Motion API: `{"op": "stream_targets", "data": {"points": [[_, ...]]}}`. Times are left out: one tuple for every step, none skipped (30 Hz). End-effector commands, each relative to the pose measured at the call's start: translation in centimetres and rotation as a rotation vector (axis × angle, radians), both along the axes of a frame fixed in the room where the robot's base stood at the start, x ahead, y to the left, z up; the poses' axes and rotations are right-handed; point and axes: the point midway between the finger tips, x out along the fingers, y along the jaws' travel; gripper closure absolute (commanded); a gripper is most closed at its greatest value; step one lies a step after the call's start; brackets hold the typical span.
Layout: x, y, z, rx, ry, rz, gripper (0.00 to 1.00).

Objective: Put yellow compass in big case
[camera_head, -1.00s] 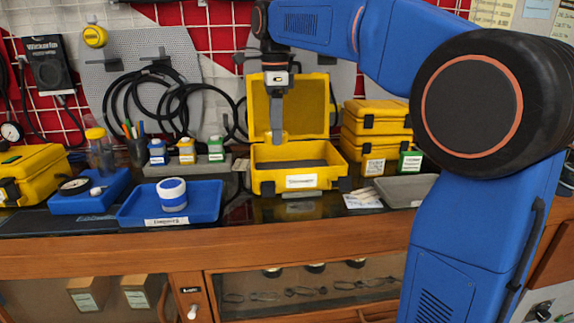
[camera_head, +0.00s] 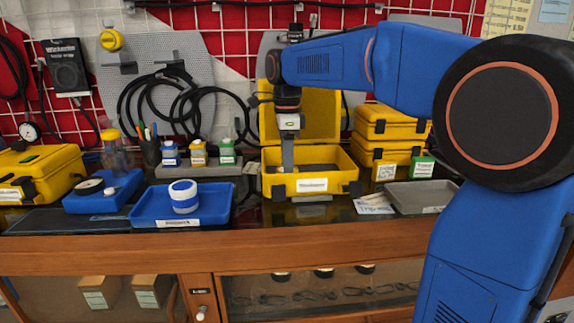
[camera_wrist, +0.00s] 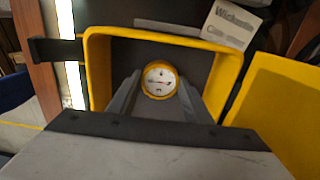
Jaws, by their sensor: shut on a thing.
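The big case is an open yellow case (camera_head: 352,184) with its lid up, in the middle of the bench in the head view. My gripper (camera_head: 287,170) reaches down into it, left of its middle. In the wrist view the yellow compass (camera_wrist: 160,80), round with a white dial, sits between the fingertips of my gripper (camera_wrist: 158,92). The fingers are shut on it, inside the outline of the yellow case rim (camera_wrist: 97,75). The case wall hides the compass in the head view. I cannot tell whether it touches the case floor.
A blue tray (camera_head: 145,212) with a white-and-blue roll (camera_head: 184,196) stands left of the case. Stacked yellow cases (camera_head: 395,125) and a grey tray (camera_head: 420,197) are to the right. Small bottles (camera_head: 198,154) stand behind on the left. The raised lid (camera_head: 318,112) is behind my gripper.

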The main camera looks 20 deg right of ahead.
Motion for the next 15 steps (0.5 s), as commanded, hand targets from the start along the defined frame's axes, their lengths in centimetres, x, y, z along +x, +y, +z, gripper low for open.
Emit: {"op": "stream_targets", "data": {"points": [[0.0, 0.0, -0.01, 0.0, 0.0, 0.0, 0.78], [0.0, 0.0, -0.05, 0.0, 0.0, 0.0, 0.78], [0.0, 0.0, -0.14, 0.0, 0.0, 0.0, 0.78], [0.0, 0.0, -0.22, 0.0, 0.0, 0.0, 0.78], [0.01, 0.0, -0.26, 0.0, 0.0, 0.0, 0.53], [0.01, 0.0, -0.24, 0.0, 0.0, 0.0, 0.43], [0.01, 0.0, -0.23, 0.0, 0.0, 0.0, 0.36], [0.01, 0.0, -0.23, 0.0, 0.0, 0.0, 0.36], [0.01, 0.0, -0.23, 0.0, 0.0, 0.0, 0.36], [0.01, 0.0, -0.23, 0.0, 0.0, 0.0, 0.36], [0.01, 0.0, -0.22, 0.0, 0.0, 0.0, 0.36], [0.01, 0.0, -0.22, 0.0, 0.0, 0.0, 0.36], [0.01, 0.0, -0.22, 0.0, 0.0, 0.0, 0.36], [0.01, 0.0, -0.22, 0.0, 0.0, 0.0, 0.36], [0.01, 0.0, -0.2, 0.0, 0.0, 0.0, 0.36]]}}
